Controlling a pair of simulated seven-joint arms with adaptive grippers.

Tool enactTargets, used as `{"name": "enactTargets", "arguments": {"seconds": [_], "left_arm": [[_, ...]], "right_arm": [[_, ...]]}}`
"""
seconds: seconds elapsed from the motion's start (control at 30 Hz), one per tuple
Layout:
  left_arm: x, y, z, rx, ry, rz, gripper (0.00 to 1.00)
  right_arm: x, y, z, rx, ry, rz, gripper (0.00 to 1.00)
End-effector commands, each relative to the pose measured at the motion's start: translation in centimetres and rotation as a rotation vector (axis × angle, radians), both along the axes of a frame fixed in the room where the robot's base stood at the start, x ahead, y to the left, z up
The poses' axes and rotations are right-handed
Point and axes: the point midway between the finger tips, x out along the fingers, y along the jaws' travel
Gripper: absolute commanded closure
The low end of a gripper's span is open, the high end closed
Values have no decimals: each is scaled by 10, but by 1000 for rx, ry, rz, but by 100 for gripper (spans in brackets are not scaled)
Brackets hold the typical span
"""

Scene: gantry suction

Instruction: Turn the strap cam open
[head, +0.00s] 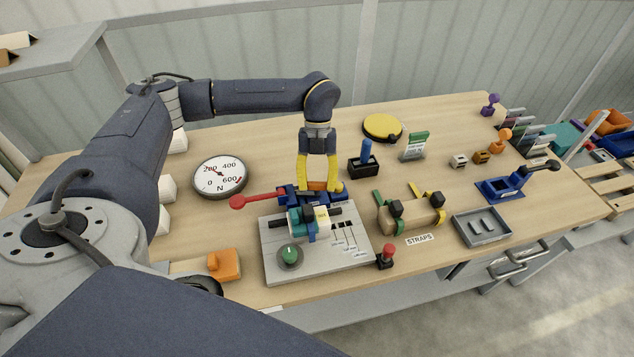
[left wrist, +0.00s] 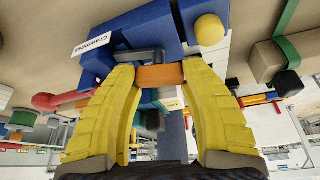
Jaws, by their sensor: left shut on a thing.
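My left gripper (head: 319,187) has yellow fingers and reaches down to the back of a grey fixture plate (head: 272,243). It is shut on an orange cam piece (left wrist: 160,76), with one finger on each side. The orange cam also shows between the fingertips in the head view (head: 317,186). The cam sits at a blue block (left wrist: 146,33) with a white label and a yellow round knob (left wrist: 209,29). A red-ended lever (head: 238,202) sticks out to the left of the block. The strap's path is partly hidden by the fingers. My right gripper is in neither view.
On the plate are a green knob (head: 290,255) and a teal-and-white part. To the right stand a wooden strap block (head: 411,219) and a grey tray (head: 480,228). A round dial (head: 219,177) lies to the left, and a blue-handled holder (head: 364,163) stands behind.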

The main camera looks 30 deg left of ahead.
Motion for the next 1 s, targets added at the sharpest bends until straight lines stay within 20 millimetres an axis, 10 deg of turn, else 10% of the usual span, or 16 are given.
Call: {"name": "enactTargets", "arguments": {"seconds": [1.0], "left_arm": [[-2, -1, -1, 1, 5, -961, 84]], "right_arm": [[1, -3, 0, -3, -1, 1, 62]]}}
